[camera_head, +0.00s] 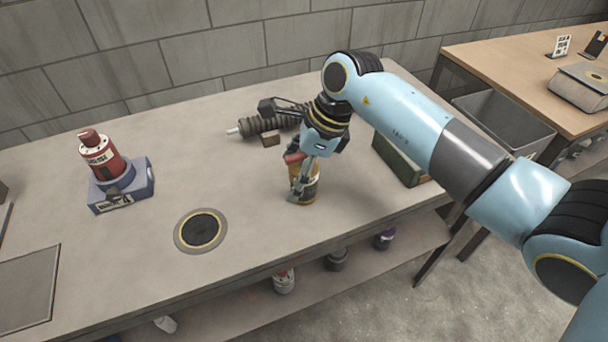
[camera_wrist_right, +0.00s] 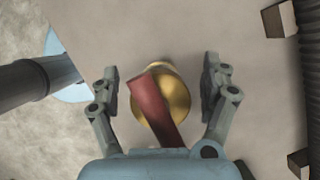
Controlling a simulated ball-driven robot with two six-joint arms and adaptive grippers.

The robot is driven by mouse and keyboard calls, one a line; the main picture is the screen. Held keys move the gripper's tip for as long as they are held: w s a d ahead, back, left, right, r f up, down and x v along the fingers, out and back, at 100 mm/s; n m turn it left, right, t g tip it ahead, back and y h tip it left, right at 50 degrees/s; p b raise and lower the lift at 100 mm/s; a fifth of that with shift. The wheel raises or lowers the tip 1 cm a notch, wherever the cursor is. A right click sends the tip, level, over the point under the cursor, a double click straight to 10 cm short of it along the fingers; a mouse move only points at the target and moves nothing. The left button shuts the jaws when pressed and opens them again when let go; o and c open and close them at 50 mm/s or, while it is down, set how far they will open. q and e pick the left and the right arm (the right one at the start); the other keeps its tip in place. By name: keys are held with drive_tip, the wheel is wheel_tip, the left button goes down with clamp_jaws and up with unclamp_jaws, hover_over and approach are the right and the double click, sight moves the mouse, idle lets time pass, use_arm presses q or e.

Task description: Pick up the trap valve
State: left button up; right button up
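The trap valve (camera_head: 311,188) appears to be the brass-coloured piece with a red lever, standing upright on the grey bench. In the right wrist view its round brass top (camera_wrist_right: 176,92) shows from above, with the red lever (camera_wrist_right: 153,108) slanting across it. My right gripper (camera_head: 300,186) is down over the valve from above and partly hides it in the head view. In the right wrist view the gripper (camera_wrist_right: 162,86) is open, one finger on each side of the valve, with a visible gap on both sides. My left gripper is not in view.
A red-topped device on a blue base (camera_head: 120,185) stands at left. A round dark pad (camera_head: 200,230) is set on the bench. A ribbed dark cylinder (camera_head: 262,124) lies behind the valve. A green box (camera_head: 398,160) sits to its right. The bench front is clear.

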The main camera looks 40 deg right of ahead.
drive_tip(key=c, duration=1.4)
drive_tip(key=shift+r, duration=0.15)
